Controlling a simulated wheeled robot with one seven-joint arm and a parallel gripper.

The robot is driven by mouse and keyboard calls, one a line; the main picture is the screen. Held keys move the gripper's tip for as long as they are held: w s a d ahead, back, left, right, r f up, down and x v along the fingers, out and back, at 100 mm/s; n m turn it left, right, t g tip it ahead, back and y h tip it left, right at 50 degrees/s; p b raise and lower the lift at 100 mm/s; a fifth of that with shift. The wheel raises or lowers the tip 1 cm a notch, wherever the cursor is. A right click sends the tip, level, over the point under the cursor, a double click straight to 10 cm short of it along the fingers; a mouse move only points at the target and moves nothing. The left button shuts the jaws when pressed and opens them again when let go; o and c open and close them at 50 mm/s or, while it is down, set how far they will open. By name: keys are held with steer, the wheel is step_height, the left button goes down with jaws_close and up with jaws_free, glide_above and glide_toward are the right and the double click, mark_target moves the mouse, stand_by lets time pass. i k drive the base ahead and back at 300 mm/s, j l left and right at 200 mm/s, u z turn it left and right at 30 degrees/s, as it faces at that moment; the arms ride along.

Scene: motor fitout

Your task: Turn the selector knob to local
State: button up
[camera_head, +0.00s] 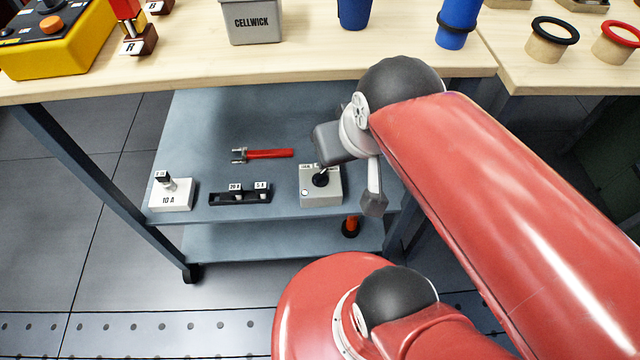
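The selector knob (321,180) is black and sits on top of a grey box (322,199) on the upper shelf of the bench. Small white labels lie along the box's far edge, but their text is too small and partly covered to read. My gripper (323,170) is just above the knob, reaching down from the grey hand on the right. Its fingertips are small and dark against the knob, so I cannot tell whether they touch it or how far apart they are. The knob's pointing direction is unclear.
On the shelf (220,130) are a red-handled tool (265,154), a black holder (240,196) with labelled parts and a white "10 A" block (171,195).

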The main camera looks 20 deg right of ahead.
mark_target(320, 179)
steer(key=k+u, duration=0.3)
steer(key=k, duration=0.15)
steer(key=k+u, duration=0.35)
steer(key=k+j, duration=0.05)
